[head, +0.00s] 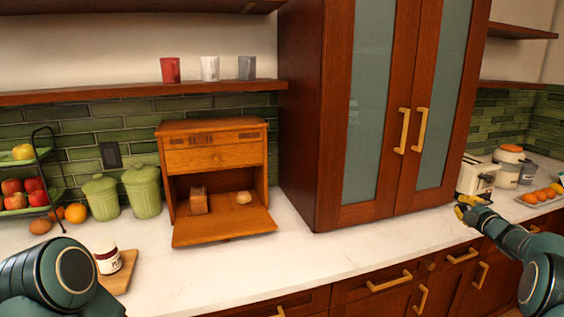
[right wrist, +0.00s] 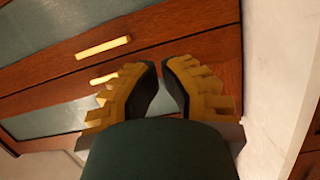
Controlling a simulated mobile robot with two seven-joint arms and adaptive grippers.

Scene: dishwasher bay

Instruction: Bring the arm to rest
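My right arm (head: 519,247) comes in from the right edge in the head view. Its gripper (head: 468,203) is above the counter near the toaster, small and partly blurred there. In the right wrist view the two yellow-and-black fingers of the right gripper (right wrist: 163,66) stand apart with a narrow gap and nothing between them. The tall cabinet's doors and handles show beyond them. My left arm (head: 62,274) shows at the lower left in the head view; its gripper is out of view.
The tall wooden cabinet (head: 333,120) has closed glass doors. A white toaster (head: 477,177) and a tray of oranges (head: 541,195) are at the right. A wooden bread box (head: 216,160) stands open. A jar (head: 107,258) is near my left arm. The middle counter (head: 330,255) is clear.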

